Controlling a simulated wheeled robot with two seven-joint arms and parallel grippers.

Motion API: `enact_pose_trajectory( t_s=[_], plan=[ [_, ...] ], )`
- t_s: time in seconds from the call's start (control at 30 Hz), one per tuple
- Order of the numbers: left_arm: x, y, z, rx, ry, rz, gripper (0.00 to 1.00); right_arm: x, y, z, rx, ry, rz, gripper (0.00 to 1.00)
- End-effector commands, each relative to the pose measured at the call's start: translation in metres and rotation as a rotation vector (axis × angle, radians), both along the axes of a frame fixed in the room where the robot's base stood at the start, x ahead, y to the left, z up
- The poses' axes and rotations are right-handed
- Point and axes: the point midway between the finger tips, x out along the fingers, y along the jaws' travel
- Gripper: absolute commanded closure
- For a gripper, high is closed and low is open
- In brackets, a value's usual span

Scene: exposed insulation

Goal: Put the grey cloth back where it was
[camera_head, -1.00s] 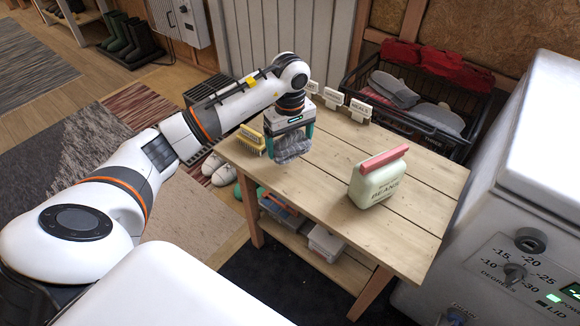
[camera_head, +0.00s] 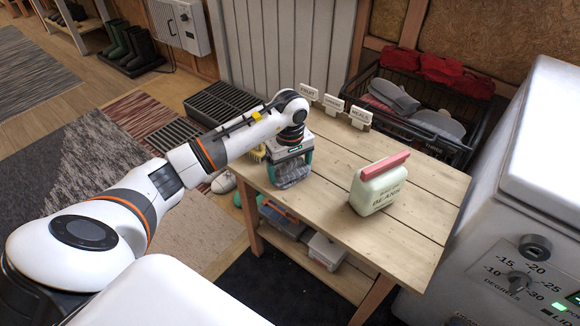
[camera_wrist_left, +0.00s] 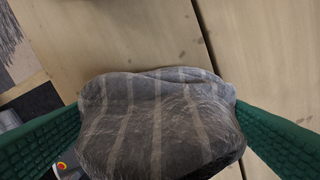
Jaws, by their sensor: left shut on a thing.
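The grey cloth (camera_head: 292,170) is a bunched, striped grey bundle. My left gripper (camera_head: 290,172) is shut on it, over the left end of the wooden table (camera_head: 400,235). In the left wrist view the cloth (camera_wrist_left: 160,125) fills the space between the two green fingers and hides part of the tabletop behind it. I cannot tell whether its underside touches the wood. My right gripper is not in view.
A green bag with a red top (camera_head: 378,185) stands mid-table. Small white label signs (camera_head: 333,105) line the back edge. A black wire basket (camera_head: 425,105) with grey and red items is behind. A white freezer (camera_head: 530,190) is at right. The table's front is clear.

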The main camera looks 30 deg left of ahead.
Motion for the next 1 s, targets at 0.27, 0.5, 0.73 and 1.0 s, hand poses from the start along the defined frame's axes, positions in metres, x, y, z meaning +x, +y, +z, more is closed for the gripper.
enact_pose_trajectory(
  t_s=[0.27, 0.5, 0.73, 1.0],
  plan=[
    [0.0, 0.0, 0.0, 0.0, 0.0, 0.0, 0.0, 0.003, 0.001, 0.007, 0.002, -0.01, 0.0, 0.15],
    [0.001, 0.001, 0.012, 0.001, -0.004, 0.0, 0.0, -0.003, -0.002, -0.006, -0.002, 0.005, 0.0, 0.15],
    [0.001, 0.001, 0.062, 0.003, -0.006, 0.001, 0.0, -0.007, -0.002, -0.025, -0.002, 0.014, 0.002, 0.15],
    [0.001, 0.0, 0.11, 0.001, -0.003, 0.0, 0.0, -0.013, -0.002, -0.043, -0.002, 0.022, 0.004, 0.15]
  ],
)
